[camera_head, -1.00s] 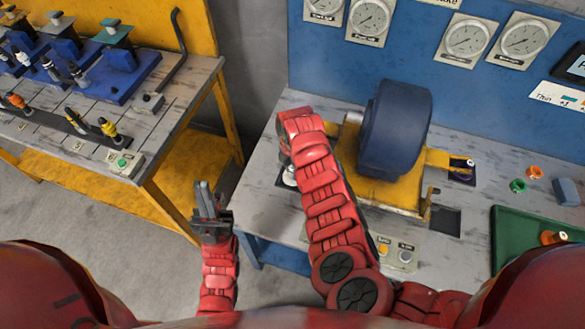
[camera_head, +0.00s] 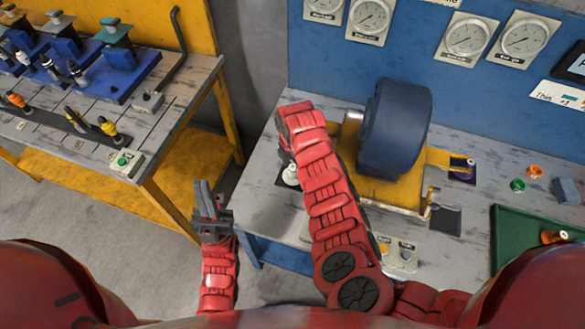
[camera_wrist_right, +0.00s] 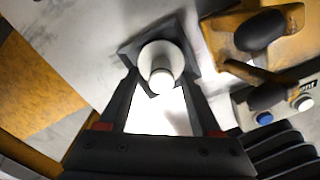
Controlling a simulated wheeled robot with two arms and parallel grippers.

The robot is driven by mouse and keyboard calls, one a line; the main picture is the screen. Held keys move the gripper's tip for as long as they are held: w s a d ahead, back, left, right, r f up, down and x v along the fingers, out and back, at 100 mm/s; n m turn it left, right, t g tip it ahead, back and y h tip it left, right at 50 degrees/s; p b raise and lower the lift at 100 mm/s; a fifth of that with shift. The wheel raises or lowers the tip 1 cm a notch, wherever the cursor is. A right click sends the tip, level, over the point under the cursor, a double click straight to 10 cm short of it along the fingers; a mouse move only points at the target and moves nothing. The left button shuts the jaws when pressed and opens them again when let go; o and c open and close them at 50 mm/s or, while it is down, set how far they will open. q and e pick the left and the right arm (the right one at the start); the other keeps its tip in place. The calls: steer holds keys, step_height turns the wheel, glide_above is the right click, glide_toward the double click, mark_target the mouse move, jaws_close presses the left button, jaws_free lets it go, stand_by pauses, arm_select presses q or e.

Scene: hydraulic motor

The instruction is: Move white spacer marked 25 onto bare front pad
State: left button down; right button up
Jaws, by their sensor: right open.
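A white spacer (camera_head: 291,174) stands at the left of the grey bench, partly hidden by my right arm. In the right wrist view the white spacer (camera_wrist_right: 162,62) stands on a dark square pad (camera_wrist_right: 128,50); no number is legible. My right gripper (camera_wrist_right: 162,82) is open, with one finger on each side of the spacer; contact cannot be told. In the head view the right gripper is hidden behind its arm. A bare dark pad (camera_head: 446,221) lies at the front right of the yellow mount. My left gripper (camera_head: 208,205) is raised, away from the bench; its finger gap is unclear.
A dark blue motor (camera_head: 396,130) sits on a yellow mount (camera_head: 385,192) just right of my right arm. Orange (camera_head: 535,172) and green rings (camera_head: 518,185), a blue block (camera_head: 566,191) and a green tray (camera_head: 508,240) are at the right. A control box (camera_head: 400,255) is in front.

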mark_target(293, 166)
step_height(293, 166, up, 4)
steer(key=shift+r+b, duration=0.1)
steer(key=shift+b, duration=0.45)
step_height(293, 166, up, 5)
steer(key=shift+r+p, duration=0.2)
steer(key=shift+p, duration=0.4)
steer(key=shift+r, duration=0.6)
steer(key=shift+s, duration=0.1)
